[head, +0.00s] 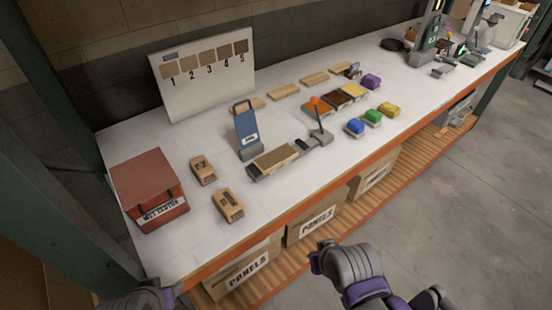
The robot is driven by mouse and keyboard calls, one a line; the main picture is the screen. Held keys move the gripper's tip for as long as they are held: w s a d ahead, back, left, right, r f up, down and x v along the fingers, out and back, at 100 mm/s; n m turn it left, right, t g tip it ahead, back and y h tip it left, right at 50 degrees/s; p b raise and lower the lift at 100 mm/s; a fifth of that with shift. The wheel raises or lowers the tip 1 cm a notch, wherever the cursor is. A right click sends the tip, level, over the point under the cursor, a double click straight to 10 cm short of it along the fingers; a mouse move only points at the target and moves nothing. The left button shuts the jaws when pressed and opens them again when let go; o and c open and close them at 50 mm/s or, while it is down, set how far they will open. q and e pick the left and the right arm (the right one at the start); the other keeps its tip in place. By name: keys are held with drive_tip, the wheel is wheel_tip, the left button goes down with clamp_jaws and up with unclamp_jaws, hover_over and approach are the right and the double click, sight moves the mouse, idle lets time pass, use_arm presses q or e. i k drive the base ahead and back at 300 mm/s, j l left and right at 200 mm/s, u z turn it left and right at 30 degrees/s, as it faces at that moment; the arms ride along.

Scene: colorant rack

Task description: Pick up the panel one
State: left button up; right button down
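Several light wooden panels lie in a row at the back of the white table. They include one beside the sample board (250,104), then a second panel (284,90), a third panel (314,79) and a fourth panel (340,68). No number is readable on them. The board (204,72) bears brown swatches marked 1 to 5. A brown panel-like piece (275,160) lies on a grey fixture. My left gripper (168,297) is at the bottom left edge, mostly cut off. My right gripper (318,260) is in front of the table; its fingers are not clear.
A red box (150,190) stands at the left end. Two small wooden blocks, one at the rear (203,170) and one in front (228,204), lie beside it. A blue upright holder (246,125) and coloured containers (354,127) fill the middle. Boxes marked PANELS (318,218) are below.

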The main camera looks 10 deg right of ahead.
sight(271, 160)
drive_tip(key=i+l, duration=0.1)
drive_tip(key=l, duration=0.25)
drive_tip(key=i+l, duration=0.15)
drive_tip(key=l, duration=0.15)
drive_tip(key=i+l, duration=0.1)
drive_tip(key=l, duration=0.25)
drive_tip(key=i+l+u, duration=0.1)
drive_tip(key=l, duration=0.2)
drive_tip(key=i+l, duration=0.15)
drive_tip(key=l, duration=0.2)
drive_tip(key=l+u, duration=0.2)
drive_tip(key=u, duration=1)
